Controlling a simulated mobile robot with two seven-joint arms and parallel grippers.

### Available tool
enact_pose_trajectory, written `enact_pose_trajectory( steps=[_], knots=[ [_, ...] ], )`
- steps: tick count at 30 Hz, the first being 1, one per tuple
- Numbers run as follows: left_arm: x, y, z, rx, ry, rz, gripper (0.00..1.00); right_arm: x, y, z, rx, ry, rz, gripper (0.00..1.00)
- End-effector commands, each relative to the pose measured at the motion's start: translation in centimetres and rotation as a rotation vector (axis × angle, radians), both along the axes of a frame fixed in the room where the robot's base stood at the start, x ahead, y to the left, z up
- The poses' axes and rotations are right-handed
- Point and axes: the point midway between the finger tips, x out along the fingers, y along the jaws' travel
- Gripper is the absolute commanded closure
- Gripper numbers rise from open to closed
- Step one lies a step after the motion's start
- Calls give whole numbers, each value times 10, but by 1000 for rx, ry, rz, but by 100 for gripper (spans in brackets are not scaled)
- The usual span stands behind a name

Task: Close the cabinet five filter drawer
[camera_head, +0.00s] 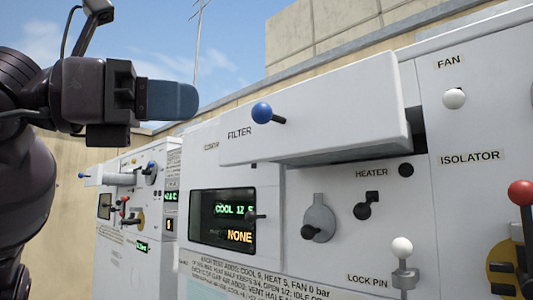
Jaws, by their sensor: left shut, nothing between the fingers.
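The filter drawer (345,105) stands pulled out from the upper part of the near cabinet (290,180). A dark gap shows at its right end. Its blue ball knob (262,112) is on its front, beside the word FILTER. My left gripper (196,100) is shut and empty, up at the left. In the picture it lies to the left of the blue knob, apart from it. My right gripper is not in view. No cabinet number is readable here.
Below the drawer are a grey rotary handle (319,218), a heater knob (368,205) and a white lock pin (402,248). A red-knobbed isolator lever (522,195) is at right. Another cabinet (128,225) stands farther left.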

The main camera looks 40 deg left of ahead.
Motion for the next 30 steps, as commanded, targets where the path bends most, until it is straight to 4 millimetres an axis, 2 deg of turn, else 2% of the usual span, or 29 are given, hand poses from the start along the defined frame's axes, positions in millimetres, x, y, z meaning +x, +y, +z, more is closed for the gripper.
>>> enact_pose_trajectory(
  steps=[3,6,10,17,30],
  knots=[
    [6,27,-5,-46,25,200,100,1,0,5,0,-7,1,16],
    [11,46,-10,-99,62,326,100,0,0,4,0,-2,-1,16],
    [13,60,-16,-156,111,410,100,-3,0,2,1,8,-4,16],
    [25,61,-18,-187,137,421,100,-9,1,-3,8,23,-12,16],
    [98,55,-19,-183,138,422,100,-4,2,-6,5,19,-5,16]
  ],
)
